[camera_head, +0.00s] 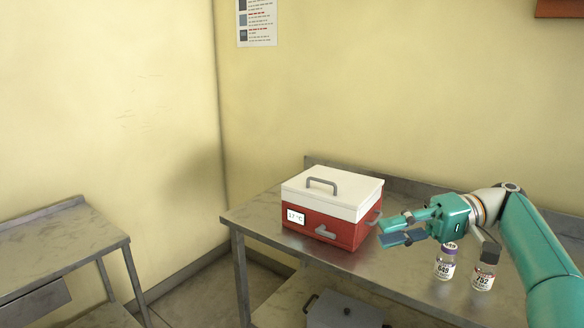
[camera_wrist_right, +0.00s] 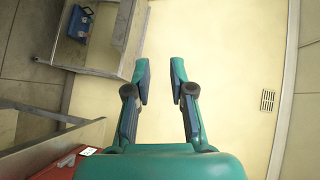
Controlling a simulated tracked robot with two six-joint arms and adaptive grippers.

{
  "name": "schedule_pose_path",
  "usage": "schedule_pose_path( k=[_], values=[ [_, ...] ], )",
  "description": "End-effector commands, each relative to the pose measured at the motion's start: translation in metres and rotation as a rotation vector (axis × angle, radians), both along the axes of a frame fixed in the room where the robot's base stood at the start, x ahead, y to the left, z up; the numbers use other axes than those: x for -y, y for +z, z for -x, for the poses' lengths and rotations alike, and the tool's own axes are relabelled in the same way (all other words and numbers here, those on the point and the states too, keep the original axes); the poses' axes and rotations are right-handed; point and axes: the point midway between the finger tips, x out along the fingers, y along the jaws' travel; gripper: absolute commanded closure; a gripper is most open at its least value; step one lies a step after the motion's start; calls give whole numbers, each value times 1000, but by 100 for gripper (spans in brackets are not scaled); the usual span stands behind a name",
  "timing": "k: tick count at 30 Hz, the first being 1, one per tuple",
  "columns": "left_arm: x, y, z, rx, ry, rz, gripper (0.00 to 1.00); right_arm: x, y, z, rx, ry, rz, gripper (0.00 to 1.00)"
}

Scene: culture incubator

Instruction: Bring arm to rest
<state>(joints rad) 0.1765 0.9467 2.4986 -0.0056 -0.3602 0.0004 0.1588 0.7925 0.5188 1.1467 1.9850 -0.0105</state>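My right arm (camera_head: 533,240) comes in from the right edge in the head view. My right gripper (camera_head: 402,229) is open and empty, its fingers pointing left beside the incubator's right side and above the table. The wrist view shows the two fingers (camera_wrist_right: 159,85) apart with nothing between them. The red culture incubator (camera_head: 345,235) with its white lid (camera_head: 335,194) closed stands on the metal table (camera_head: 270,222). My left gripper is not in view.
A second metal table (camera_head: 60,240) stands at the left. A grey box (camera_head: 342,312) sits on the shelf under the main table. A blue box (camera_wrist_right: 80,22) shows in the wrist view. The floor between the tables looks clear.

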Motion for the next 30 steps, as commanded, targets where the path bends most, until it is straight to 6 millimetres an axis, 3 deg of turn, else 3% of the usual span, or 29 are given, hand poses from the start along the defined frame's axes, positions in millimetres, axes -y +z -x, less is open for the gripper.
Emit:
schedule_pose_path(
  k=[11,17,20,24,30],
  values=[
    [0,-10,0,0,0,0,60,-14,-71,-43,-165,-149,52,77],
    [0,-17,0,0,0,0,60,-25,-134,-67,-277,-250,118,77],
    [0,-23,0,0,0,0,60,-31,-181,-77,-346,-313,173,77],
    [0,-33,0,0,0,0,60,-38,-272,-81,-451,-415,301,77],
    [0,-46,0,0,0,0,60,-41,-408,-54,-542,-526,534,77]
  ],
)
